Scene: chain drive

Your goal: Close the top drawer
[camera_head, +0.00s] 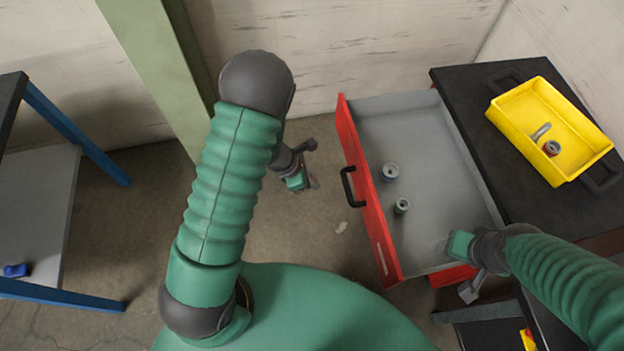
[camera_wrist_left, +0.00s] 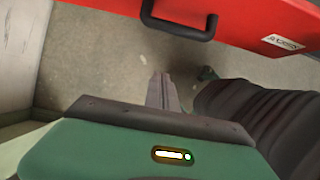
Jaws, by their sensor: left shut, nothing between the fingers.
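The top drawer has a red front (camera_head: 367,190), a black handle (camera_head: 348,187) and a grey inside (camera_head: 425,150). It is pulled far out to the left from the black-topped cabinet (camera_head: 470,95). My left gripper (camera_head: 310,168) is shut and empty, left of the drawer front and apart from the handle. In the left wrist view its closed fingers (camera_wrist_left: 163,92) point at the floor, with the handle (camera_wrist_left: 178,28) and red front (camera_wrist_left: 245,20) beyond them.
Two small cans (camera_head: 390,172) (camera_head: 402,205) stand in the drawer. A yellow bin (camera_head: 560,165) holding a few small items sits on the cabinet top. A blue-legged table (camera_head: 40,190) stands at the left. Bare floor lies left of the drawer front.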

